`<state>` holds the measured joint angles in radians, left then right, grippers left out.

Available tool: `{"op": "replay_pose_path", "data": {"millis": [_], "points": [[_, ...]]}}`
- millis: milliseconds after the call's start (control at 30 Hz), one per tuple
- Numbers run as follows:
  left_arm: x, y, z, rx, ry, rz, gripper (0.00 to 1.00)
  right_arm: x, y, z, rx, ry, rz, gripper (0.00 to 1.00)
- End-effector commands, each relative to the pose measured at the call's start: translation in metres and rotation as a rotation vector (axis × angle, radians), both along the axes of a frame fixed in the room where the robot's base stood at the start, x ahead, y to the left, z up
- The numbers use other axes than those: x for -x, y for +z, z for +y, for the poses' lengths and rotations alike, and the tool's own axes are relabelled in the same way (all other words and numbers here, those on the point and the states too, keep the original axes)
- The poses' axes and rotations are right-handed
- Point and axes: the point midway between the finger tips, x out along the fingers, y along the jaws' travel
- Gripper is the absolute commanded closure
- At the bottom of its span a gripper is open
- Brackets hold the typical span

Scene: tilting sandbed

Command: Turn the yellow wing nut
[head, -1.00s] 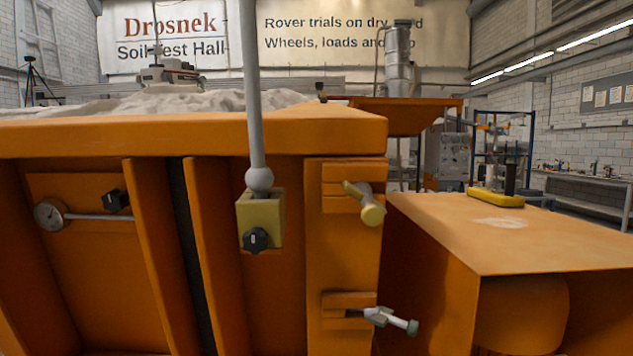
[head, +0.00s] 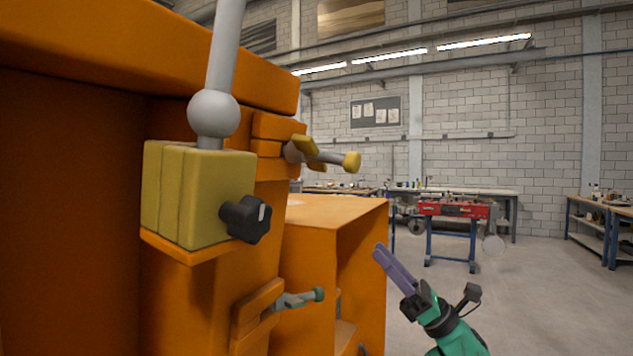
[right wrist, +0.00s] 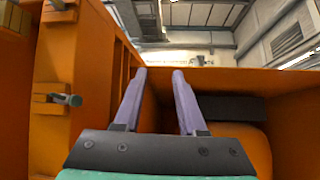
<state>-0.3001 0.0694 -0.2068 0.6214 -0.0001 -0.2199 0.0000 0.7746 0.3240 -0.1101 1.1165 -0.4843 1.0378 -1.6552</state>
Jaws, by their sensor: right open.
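The yellow wing nut (head: 304,147) sits on a grey stud with a yellow end cap, at an orange bracket on the corner of the orange sandbed frame (head: 255,75). My right gripper (head: 380,250) is in the head view, below and to the right of the nut and clearly apart from it. Its purple fingers point up and left. In the right wrist view the right gripper (right wrist: 159,74) is open, with nothing between its fingers. The yellow nut cannot be made out clearly there. My left gripper is not in view.
A green-tipped wing nut (head: 294,300) sits lower on the same frame; it also shows in the right wrist view (right wrist: 68,99). A yellow block with a black knob (head: 246,219) and a grey rod stands left. An orange box (head: 335,212) lies behind.

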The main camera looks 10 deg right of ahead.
Motion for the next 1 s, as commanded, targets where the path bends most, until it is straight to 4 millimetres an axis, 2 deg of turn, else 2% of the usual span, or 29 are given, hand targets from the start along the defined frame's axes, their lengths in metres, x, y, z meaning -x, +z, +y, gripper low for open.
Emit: {"op": "replay_pose_path", "data": {"millis": [33,100,200,267,467,800,1000], "points": [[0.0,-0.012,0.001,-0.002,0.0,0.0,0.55,0.033,0.036,0.009,0.091,-0.037,-0.226,0.6],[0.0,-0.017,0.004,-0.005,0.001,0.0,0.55,0.081,0.075,0.021,0.204,-0.096,-0.532,0.6],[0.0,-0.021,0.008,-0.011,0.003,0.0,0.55,0.13,0.101,0.032,0.302,-0.158,-0.834,0.6],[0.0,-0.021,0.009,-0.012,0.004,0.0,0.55,0.145,0.107,0.037,0.328,-0.177,-0.93,0.6],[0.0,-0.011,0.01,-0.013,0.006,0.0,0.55,0.155,0.127,0.06,0.335,-0.183,-0.967,0.6],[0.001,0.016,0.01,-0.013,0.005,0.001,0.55,0.171,0.177,0.133,0.333,-0.183,-0.96,0.6],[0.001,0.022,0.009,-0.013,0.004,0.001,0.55,0.175,0.188,0.155,0.334,-0.184,-0.957,0.6]]}}
